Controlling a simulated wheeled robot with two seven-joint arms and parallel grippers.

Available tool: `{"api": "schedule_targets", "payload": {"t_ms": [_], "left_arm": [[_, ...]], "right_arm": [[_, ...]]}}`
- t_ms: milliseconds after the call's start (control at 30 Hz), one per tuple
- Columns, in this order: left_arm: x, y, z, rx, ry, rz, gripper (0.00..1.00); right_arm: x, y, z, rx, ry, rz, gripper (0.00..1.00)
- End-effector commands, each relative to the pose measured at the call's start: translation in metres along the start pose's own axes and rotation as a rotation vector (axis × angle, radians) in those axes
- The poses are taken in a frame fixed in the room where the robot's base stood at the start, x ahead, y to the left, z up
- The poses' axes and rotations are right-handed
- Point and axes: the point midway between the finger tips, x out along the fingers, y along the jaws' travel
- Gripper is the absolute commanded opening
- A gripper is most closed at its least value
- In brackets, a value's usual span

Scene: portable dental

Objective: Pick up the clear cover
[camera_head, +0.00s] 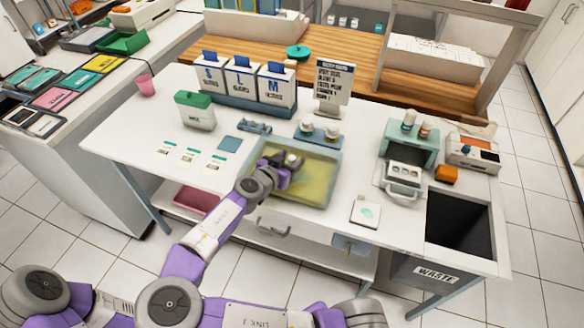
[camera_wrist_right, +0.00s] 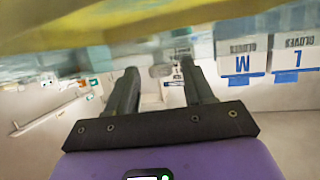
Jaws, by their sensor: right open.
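A wide rectangular tray (camera_head: 318,192) with a yellowish inside and grey-green rim lies on the white table. A see-through layer seems to lie over it, but I cannot tell the clear cover apart from the tray. My right gripper (camera_head: 290,162) is open above the tray's back left part and hides some of it. A small white item shows at its fingertips; I cannot tell if they touch. In the right wrist view my gripper (camera_wrist_right: 160,78) has its fingers apart, and a blurred yellow surface (camera_wrist_right: 120,28) fills the top. My left gripper is out of view.
Glove boxes (camera_head: 240,82), a green-lidded container (camera_head: 195,110) and a sign (camera_head: 332,85) stand behind. Small jars (camera_head: 320,132) sit behind the tray. A teal-and-white device (camera_head: 408,145) and a waste opening (camera_head: 460,222) are at right.

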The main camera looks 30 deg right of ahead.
Motion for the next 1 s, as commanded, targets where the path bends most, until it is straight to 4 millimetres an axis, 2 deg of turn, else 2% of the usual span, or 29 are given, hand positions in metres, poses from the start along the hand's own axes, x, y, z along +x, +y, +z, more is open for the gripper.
{"api": "schedule_targets", "payload": {"t_ms": [33, 133, 367, 733, 1000], "left_arm": [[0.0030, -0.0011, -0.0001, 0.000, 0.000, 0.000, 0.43], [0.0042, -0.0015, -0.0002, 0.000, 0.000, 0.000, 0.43], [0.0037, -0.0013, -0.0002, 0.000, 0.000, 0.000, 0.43], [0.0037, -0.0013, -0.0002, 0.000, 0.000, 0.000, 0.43], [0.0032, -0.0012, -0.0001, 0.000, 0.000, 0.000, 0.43]], "right_arm": [[0.0078, -0.0002, 0.0015, 0.001, -0.001, 0.001, 0.52], [0.0150, -0.0009, 0.0005, 0.000, 0.000, -0.002, 0.52], [0.0163, -0.0012, -0.0004, -0.001, 0.000, -0.003, 0.52], [0.0161, -0.0012, -0.0001, -0.001, -0.001, -0.003, 0.00], [0.0156, -0.0014, -0.0013, 0.000, 0.000, -0.003, 0.00]]}}
